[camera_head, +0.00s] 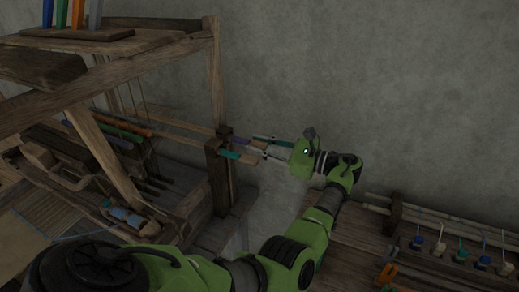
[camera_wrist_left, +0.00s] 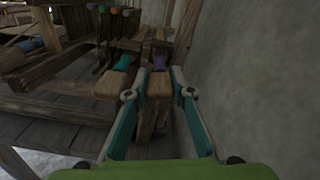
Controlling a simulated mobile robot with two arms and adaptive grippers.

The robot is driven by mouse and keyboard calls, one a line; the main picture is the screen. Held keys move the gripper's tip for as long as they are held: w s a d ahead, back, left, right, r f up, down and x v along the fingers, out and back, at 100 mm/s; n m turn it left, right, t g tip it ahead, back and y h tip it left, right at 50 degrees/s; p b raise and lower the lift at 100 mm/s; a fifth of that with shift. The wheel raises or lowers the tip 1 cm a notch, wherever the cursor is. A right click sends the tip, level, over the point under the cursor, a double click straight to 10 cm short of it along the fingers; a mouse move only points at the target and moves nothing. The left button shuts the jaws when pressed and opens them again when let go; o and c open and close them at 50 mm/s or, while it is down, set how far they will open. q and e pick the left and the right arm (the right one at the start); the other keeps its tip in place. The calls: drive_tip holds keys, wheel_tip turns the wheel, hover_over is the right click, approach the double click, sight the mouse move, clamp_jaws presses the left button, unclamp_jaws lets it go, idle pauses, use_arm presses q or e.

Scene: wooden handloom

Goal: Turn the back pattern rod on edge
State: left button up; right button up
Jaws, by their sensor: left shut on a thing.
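Two flat wooden pattern rods stick out to the right of a dark post on the loom. The back pattern rod has a purple band (camera_head: 240,141), and its bare wooden end shows in the left wrist view (camera_wrist_left: 159,84). The front rod has a teal band (camera_head: 230,155); its wooden end (camera_wrist_left: 107,88) lies left of the left finger in the wrist view. My left gripper (camera_head: 258,146) is shut on the end of the back rod, one finger on each side. In the wrist view the back rod's end looks narrower than the front one's. My right gripper is not in view.
The dark slotted post (camera_head: 218,175) stands left of the gripper. The wooden loom frame (camera_head: 217,75) fills the left. A grey wall (camera_head: 370,80) is close behind. A bench (camera_head: 355,245) at lower right carries a rack of colored pegs (camera_head: 460,255).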

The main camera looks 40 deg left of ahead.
use_arm(q)
drive_tip(key=shift+n, duration=0.6)
drive_tip(key=o, duration=0.8)
drive_tip(key=shift+a, duration=0.15)
drive_tip(key=shift+v, duration=6)
